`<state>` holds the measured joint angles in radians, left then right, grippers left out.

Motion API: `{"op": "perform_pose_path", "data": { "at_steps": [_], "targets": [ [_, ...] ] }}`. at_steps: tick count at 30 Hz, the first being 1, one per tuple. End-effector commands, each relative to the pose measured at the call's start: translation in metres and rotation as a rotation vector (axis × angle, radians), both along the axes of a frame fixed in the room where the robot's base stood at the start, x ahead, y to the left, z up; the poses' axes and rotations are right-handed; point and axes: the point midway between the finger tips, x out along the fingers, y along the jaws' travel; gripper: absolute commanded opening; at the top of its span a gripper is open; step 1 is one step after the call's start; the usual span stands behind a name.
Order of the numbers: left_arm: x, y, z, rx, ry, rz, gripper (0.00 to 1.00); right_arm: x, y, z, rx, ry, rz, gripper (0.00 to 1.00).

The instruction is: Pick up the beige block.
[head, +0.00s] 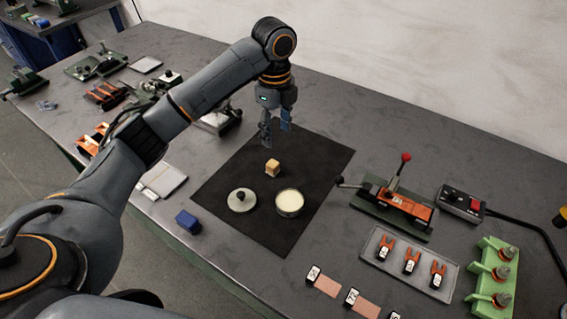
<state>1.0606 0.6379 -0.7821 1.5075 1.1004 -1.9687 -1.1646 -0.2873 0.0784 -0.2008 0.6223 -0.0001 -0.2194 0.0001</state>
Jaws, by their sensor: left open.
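The beige block (272,168) is a small tan cube on the black mat (265,230), behind a round lid and a round tin. My left gripper (274,140) points down above the mat, just behind the block in the picture. It is open and empty, with its fingers apart from the block. I cannot tell its exact height over the mat. My right gripper is not in view.
A lid with a dark knob (241,200) and an open tin (289,202) stand in front of the block. A blue block (188,221) lies left of the mat. A red-handled press (396,200) and a grey tray (408,263) stand to the right.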

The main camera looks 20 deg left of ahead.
Motion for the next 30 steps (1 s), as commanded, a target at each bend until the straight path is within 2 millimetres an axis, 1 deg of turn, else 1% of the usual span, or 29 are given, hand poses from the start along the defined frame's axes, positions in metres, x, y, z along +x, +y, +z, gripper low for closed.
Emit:
{"op": "perform_pose_path", "data": {
  "at_steps": [1,3,5,8,12,14,16,18,20,23,25,27,30],
  "targets": [
    [0.001,0.002,-0.005,0.001,0.000,-0.003,0.57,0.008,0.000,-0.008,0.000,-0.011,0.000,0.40],
    [0.001,0.003,-0.006,0.001,0.002,-0.006,0.57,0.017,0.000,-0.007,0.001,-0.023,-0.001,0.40],
    [0.001,0.003,-0.011,0.001,0.004,-0.006,0.57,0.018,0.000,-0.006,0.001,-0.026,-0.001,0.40],
    [0.000,0.004,-0.028,0.001,0.007,-0.006,0.57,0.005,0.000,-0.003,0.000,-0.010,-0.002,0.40],
    [0.000,0.004,-0.056,0.001,0.007,-0.005,0.57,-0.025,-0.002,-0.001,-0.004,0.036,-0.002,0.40],
    [0.000,0.004,-0.067,0.001,0.006,-0.006,0.57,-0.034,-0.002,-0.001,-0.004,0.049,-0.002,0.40],
    [0.000,0.004,-0.076,0.001,0.004,-0.005,0.57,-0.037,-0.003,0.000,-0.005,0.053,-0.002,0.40],
    [0.000,0.004,-0.083,0.002,0.003,-0.004,0.57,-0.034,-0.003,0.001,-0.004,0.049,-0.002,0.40],
    [0.000,0.004,-0.087,0.000,0.002,-0.005,0.57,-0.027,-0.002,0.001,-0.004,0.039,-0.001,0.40],
    [0.000,0.006,-0.092,0.001,0.003,-0.004,0.57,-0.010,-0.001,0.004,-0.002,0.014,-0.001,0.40],
    [0.001,0.009,-0.100,0.001,0.004,-0.004,0.57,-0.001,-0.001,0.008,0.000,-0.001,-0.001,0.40],
    [0.001,0.013,-0.111,0.002,0.006,-0.003,0.57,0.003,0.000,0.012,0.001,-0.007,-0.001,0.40],
    [0.002,0.015,-0.126,0.001,0.004,-0.005,0.57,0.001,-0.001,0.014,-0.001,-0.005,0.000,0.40]
  ]
}}
